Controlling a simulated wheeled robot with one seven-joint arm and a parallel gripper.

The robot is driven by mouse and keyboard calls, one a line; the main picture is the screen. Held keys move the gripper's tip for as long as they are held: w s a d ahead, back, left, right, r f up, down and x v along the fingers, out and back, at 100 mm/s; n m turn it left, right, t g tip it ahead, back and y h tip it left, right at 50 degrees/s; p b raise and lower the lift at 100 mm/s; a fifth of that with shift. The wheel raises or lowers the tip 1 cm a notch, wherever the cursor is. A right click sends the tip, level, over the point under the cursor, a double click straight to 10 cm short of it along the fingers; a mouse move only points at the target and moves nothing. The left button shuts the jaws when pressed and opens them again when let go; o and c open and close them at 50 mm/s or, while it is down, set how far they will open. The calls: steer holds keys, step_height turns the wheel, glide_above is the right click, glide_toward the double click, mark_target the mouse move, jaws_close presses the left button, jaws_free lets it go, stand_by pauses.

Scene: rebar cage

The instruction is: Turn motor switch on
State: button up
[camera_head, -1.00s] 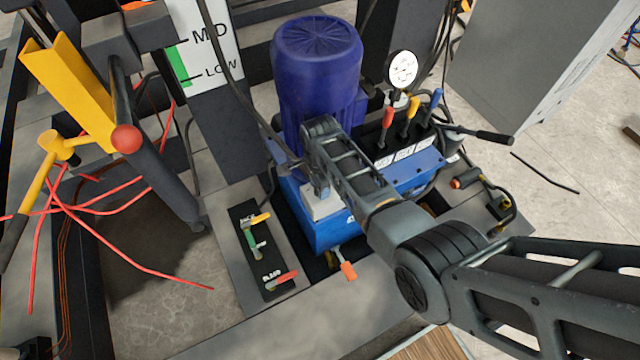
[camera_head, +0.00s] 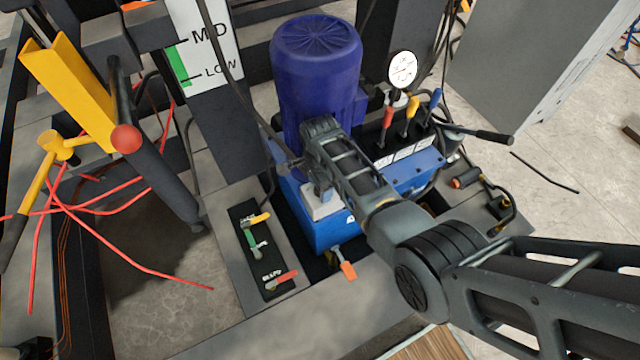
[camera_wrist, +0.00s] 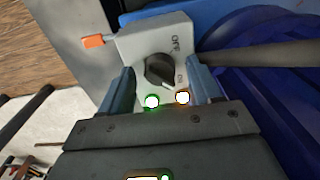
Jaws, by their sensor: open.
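The motor switch is a light grey box (camera_wrist: 178,32) with a black rotary knob (camera_wrist: 159,71), marked OFF and ON. It sits on the blue power unit, and its top shows below my arm in the head view (camera_head: 322,207). A green light (camera_wrist: 152,102) and an orange light (camera_wrist: 183,97) glow near the knob. My gripper (camera_wrist: 162,68) is open, with one finger on each side of the knob. I cannot tell whether a finger touches it, nor exactly which mark the knob points to. In the head view my arm hides the knob.
A blue motor (camera_head: 317,75) stands right behind the switch. Red, yellow and blue levers (camera_head: 411,108) and a round gauge (camera_head: 402,69) are to its right. An orange-tipped valve (camera_head: 347,270) is in front.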

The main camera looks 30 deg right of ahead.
step_height(320, 180, up, 8)
steer(key=shift+f+p, duration=0.1)
steer(key=shift+p, duration=0.35)
steer(key=shift+s+f, duration=0.1)
stand_by(0.3)
